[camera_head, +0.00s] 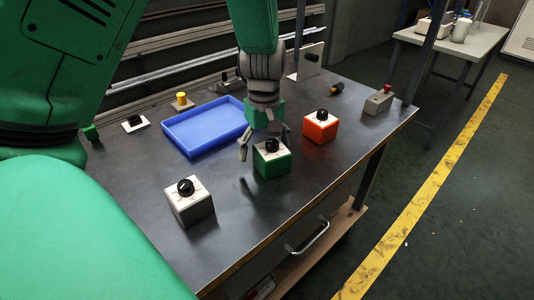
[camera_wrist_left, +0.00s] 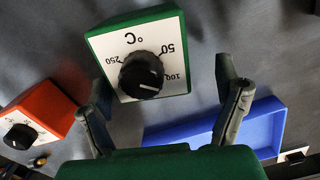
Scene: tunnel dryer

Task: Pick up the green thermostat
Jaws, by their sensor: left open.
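The green thermostat (camera_head: 272,163) is a green box with a white dial face and a black knob, standing on the dark table. In the left wrist view the thermostat (camera_wrist_left: 140,62) sits at top centre, its face with the numbers toward the camera. My left gripper (camera_head: 263,143) is above and just behind it in the head view, fingers spread. In the left wrist view the open fingers (camera_wrist_left: 162,95) are on either side of the knob, and nothing is held. I cannot tell whether a finger touches the box. My right gripper is not in view.
An orange thermostat (camera_head: 320,127) stands to the right and a white one (camera_head: 190,203) to the front left. A blue tray (camera_head: 185,147) lies behind left. Small switches line the table's back. Bare table lies between the white and green boxes.

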